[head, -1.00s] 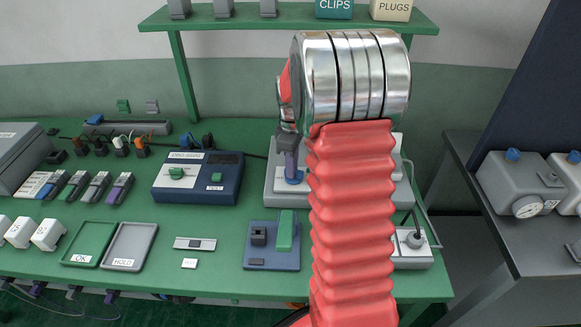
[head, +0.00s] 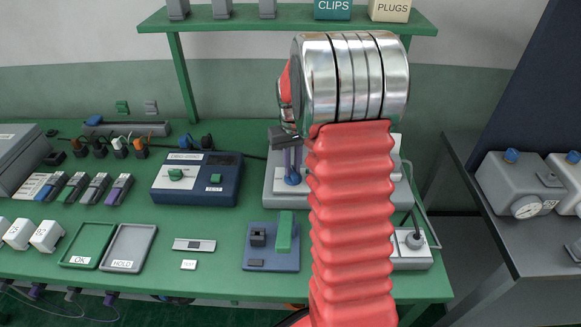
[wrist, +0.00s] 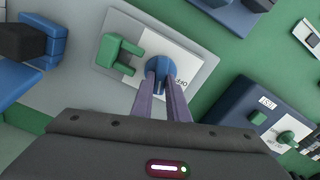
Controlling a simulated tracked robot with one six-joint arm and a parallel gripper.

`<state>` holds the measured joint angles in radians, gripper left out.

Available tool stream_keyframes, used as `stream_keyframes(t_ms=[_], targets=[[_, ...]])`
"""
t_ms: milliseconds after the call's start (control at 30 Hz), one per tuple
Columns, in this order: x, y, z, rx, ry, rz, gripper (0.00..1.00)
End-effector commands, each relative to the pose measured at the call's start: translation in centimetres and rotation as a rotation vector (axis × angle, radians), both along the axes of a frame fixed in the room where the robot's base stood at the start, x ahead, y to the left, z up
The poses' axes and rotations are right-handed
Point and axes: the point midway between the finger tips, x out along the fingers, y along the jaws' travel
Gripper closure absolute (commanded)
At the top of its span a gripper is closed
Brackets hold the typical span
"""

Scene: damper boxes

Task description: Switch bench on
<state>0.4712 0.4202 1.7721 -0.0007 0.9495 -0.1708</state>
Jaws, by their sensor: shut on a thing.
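A blue knob (wrist: 157,68) stands on a white panel (wrist: 185,62) of a grey bench unit (wrist: 90,78). My red arm hides much of the unit's right part. A green bracket-like part (wrist: 118,54) sits beside the knob.
A dark blue box (head: 197,190) with a green knob stands left of the unit. A blue plate (head: 270,262) with a green block lies in front. Two trays (head: 127,233) lie at front left. A white socket block (head: 413,258) with a plug stands right of my arm.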

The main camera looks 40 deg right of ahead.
Motion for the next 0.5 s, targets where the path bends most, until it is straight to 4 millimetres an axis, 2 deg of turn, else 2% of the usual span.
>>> stream_keyframes(t_ms=[200,500], targets=[[0.12,-0.15,0.17,-0.002,-0.006,-0.178,1.00],[0.10,-0.16,0.18,-0.001,-0.005,-0.328,1.00]])
